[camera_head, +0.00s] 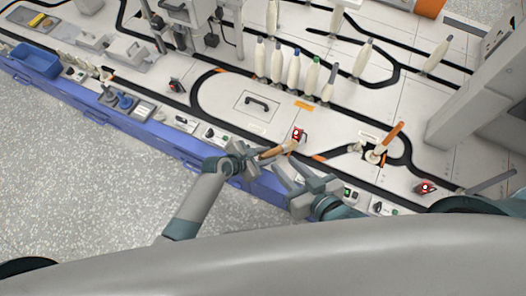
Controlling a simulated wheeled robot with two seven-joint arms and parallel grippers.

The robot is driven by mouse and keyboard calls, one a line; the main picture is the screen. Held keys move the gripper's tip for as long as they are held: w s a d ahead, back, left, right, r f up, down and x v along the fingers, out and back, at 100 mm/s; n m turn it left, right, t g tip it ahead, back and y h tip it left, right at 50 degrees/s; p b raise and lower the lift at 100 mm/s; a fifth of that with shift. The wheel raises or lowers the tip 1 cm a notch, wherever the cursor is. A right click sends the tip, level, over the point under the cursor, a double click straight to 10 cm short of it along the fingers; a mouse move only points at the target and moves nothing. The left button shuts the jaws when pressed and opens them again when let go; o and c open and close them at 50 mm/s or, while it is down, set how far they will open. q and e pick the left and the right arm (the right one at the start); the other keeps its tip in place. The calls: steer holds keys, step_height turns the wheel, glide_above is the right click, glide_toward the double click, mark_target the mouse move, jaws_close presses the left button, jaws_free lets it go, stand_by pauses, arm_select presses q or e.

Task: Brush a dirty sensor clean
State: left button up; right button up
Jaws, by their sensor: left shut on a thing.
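My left gripper (254,158) is shut on a brush (271,152) with a brown wooden handle. The brush points up and right, and its pale head end lies close to a small red sensor (298,134) on the white table top. I cannot tell whether the bristles touch the sensor. Other small red sensors stand at the left (175,86) and at the far right (426,187). Dirt on them is too small to make out. My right gripper (288,170) is to the right of the left one, near the table's front edge, with its fingers apart and empty.
Several pale bobbins (293,70) stand upright behind the sensor. A black handle (257,101) lies on a panel at centre. An orange-handled tool (388,140) stands to the right. A blue bin (36,60) is at far left. Black tracks cross the white table (225,112).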

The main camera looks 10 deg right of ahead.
arm_select(q)
steer(key=shift+d, duration=0.2)
steer(key=shift+a, duration=0.1)
steer(key=shift+w+a+r+p, duration=0.2)
steer(key=shift+w+a+p, duration=0.25)
steer(key=shift+a, duration=0.45)
steer(key=shift+s+d+r+p, duration=0.2)
steer(key=shift+s+d+p, duration=0.15)
steer(key=shift+d+p, duration=0.2)
steer(key=shift+s+d, duration=0.2)
steer(key=shift+d, duration=0.2)
